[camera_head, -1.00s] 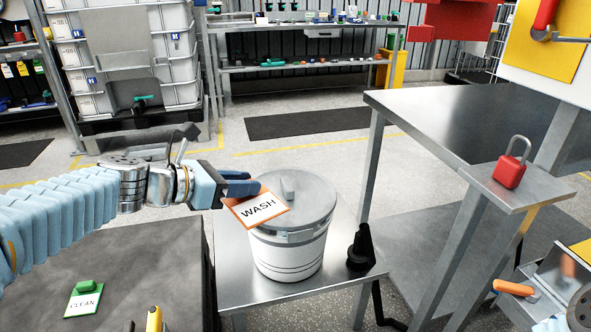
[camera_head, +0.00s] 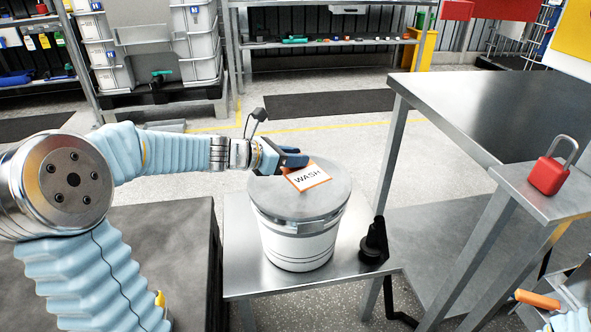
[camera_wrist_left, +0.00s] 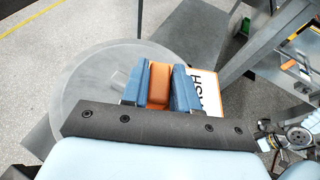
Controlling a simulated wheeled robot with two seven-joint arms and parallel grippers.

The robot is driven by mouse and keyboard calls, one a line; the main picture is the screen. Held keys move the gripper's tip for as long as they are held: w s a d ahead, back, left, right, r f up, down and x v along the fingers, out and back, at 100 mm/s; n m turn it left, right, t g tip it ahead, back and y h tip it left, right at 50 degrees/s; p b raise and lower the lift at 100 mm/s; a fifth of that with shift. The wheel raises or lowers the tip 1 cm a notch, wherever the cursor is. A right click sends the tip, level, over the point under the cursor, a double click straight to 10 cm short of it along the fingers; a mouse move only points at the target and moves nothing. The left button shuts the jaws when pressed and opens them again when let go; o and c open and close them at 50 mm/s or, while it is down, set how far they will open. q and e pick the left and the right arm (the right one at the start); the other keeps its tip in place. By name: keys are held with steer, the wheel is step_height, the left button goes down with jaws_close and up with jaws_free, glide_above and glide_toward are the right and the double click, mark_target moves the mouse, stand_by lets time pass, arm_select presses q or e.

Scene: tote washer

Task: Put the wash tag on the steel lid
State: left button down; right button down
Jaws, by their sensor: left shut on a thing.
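The wash tag (camera_head: 307,178) is a white card with an orange border and the word WASH. My left gripper (camera_head: 291,158) is shut on its orange grip, which shows between the blue fingers in the left wrist view (camera_wrist_left: 159,84). The steel lid (camera_head: 282,202) is a round grey disc on a white pail (camera_head: 300,248). The tag is over the back right part of the lid in the head view. In the wrist view the card (camera_wrist_left: 206,90) shows right of the fingers, near the lid's (camera_wrist_left: 92,88) edge. I cannot tell whether it touches the lid.
The pail stands on a low steel table (camera_head: 245,273), with a black fitting (camera_head: 374,243) to its right. A taller steel bench (camera_head: 480,110) and a red padlock (camera_head: 548,175) are farther right. A dark grey block top (camera_head: 180,235) is at left, partly behind my left arm.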

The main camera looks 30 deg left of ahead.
arm_select(q)
steer(key=shift+w+f, duration=0.3)
steer(key=shift+f, duration=0.05)
steer(key=shift+w+f+b, duration=0.15)
steer(key=shift+f+b, duration=0.35)
steer(key=shift+f, duration=1.2)
steer(key=shift+f+b, duration=0.4)
steer(key=shift+b, duration=0.05)
steer(key=c, duration=0.8)
jaws_free()
steer(key=shift+c, duration=0.2)
